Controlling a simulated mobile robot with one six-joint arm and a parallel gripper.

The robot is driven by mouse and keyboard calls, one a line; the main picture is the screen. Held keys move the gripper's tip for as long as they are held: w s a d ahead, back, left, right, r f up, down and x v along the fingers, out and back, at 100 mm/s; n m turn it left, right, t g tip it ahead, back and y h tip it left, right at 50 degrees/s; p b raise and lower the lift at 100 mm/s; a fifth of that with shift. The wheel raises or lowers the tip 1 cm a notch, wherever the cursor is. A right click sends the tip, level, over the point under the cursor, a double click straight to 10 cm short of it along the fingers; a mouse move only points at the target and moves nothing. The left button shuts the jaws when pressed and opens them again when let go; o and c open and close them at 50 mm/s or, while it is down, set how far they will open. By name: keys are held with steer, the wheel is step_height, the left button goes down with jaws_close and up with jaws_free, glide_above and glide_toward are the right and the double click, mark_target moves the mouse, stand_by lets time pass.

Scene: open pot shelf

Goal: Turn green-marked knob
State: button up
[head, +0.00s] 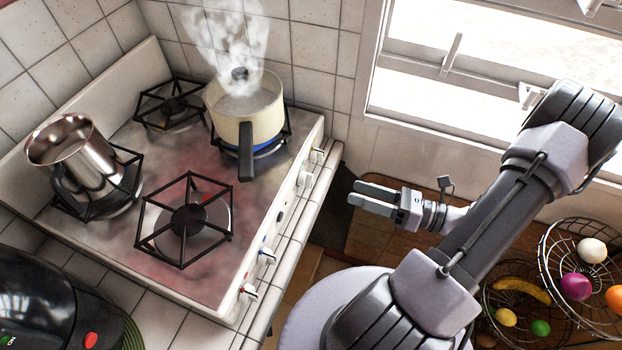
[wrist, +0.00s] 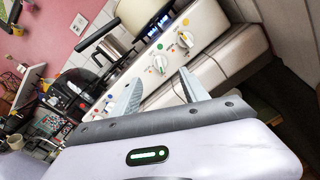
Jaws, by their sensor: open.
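Several white knobs line the stove's front panel. In the head view the far knobs (head: 306,178) show at the panel's upper right; the green mark cannot be made out there. My gripper (head: 353,192) is open and empty, right of the panel and apart from the knobs. In the wrist view its two fingers (wrist: 158,88) point toward the panel, below the knobs.
A steaming cream saucepan (head: 244,117) stands over a blue flame on the far right burner, its handle toward the front. A steel pot (head: 85,155) is on the left burner. Wire fruit baskets (head: 575,300) stand at lower right. A window (head: 480,80) is behind my arm.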

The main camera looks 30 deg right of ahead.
mark_target(306, 179)
steer(key=b+x, duration=0.2)
steer(key=x, duration=0.9)
steer(key=shift+w+a, duration=0.25)
steer(key=shift+a, duration=0.05)
jaws_close()
